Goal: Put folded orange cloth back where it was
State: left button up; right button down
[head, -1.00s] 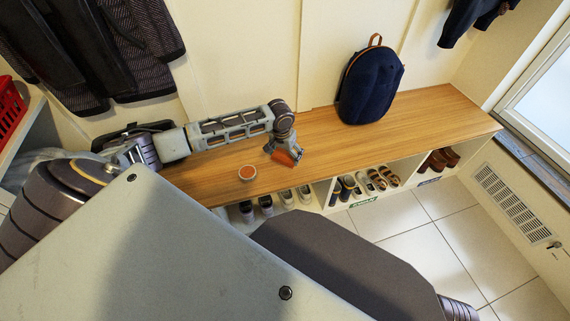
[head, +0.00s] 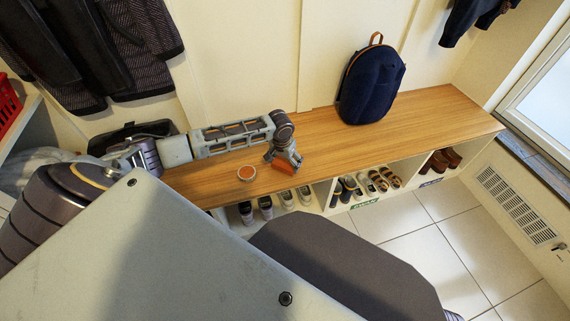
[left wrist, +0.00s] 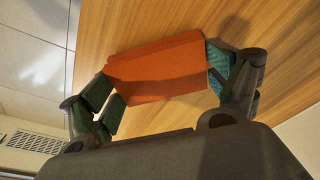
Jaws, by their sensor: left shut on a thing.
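The folded orange cloth (left wrist: 158,67) is between the two fingers of my left gripper (left wrist: 160,75) in the left wrist view, with wooden bench behind it. In the head view the left gripper (head: 287,165) is over the bench top, right of a small round tin, and the orange cloth (head: 284,167) shows partly under its fingers. The gripper is shut on the cloth. Whether the cloth touches the bench is hard to tell. My right gripper is not in view.
The small round orange-topped tin (head: 246,173) stands on the wooden bench (head: 420,116) left of the gripper. A dark blue backpack (head: 371,84) stands farther back right. Cubbies below hold several shoes (head: 377,180). Coats (head: 90,50) hang at left. The bench between gripper and backpack is clear.

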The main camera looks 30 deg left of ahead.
pick_arm(q)
jog(key=shift+f, duration=0.3)
jog(key=o, duration=0.7)
